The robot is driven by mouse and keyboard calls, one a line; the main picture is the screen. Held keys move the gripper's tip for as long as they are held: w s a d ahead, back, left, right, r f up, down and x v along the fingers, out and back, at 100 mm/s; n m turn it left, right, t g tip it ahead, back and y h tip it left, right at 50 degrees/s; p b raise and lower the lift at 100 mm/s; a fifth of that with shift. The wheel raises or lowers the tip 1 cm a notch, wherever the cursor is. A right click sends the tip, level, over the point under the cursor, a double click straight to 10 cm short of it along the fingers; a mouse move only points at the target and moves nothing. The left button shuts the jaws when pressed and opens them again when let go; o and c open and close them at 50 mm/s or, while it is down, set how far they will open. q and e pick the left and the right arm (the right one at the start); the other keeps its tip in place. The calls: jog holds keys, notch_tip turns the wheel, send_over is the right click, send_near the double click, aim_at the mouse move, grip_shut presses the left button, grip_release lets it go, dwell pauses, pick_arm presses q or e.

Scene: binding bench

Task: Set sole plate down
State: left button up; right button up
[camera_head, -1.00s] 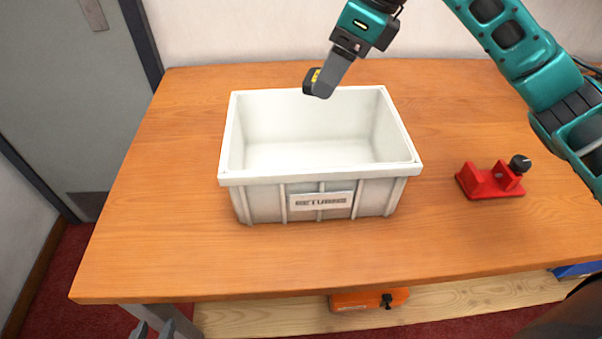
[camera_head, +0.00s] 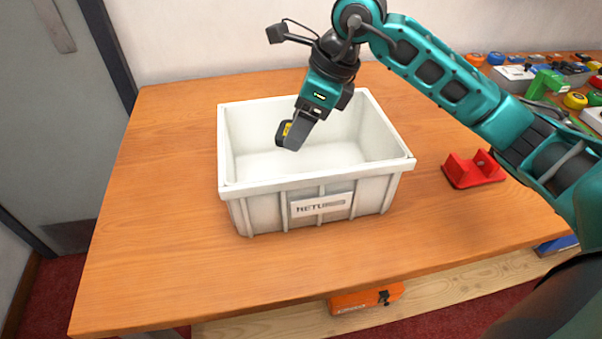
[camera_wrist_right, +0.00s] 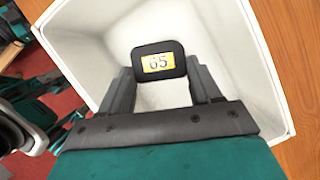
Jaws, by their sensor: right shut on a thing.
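My right gripper (camera_head: 291,136) is shut on a small black plate (camera_head: 283,132), which I take to be the sole plate. In the right wrist view the plate (camera_wrist_right: 159,49) has rounded corners and a yellow label reading 65, and sits between the two fingers (camera_wrist_right: 162,84). The gripper points down over the open white bin (camera_head: 232,188), with the plate in front of the bin's interior. How far below the rim it is, I cannot tell exactly. The bin looks empty. My left gripper is not in view.
The bin has a label on its front and stands on a wooden table (camera_head: 150,200). A red bracket (camera_head: 472,170) is right of the bin, partly behind my arm. Several small coloured items (camera_head: 545,80) lie at the far right. An orange case (camera_head: 366,299) is on the lower shelf.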

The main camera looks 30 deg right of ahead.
notch_tip(320, 180, down, 12)
jog(key=shift+r+b, duration=0.1)
jog(key=shift+b, duration=0.2)
jog(key=o, duration=0.6)
jog(key=shift+f, duration=0.25)
jog(key=o, duration=0.5)
jog(key=shift+r, duration=0.1)
jog(key=shift+c, duration=0.2)
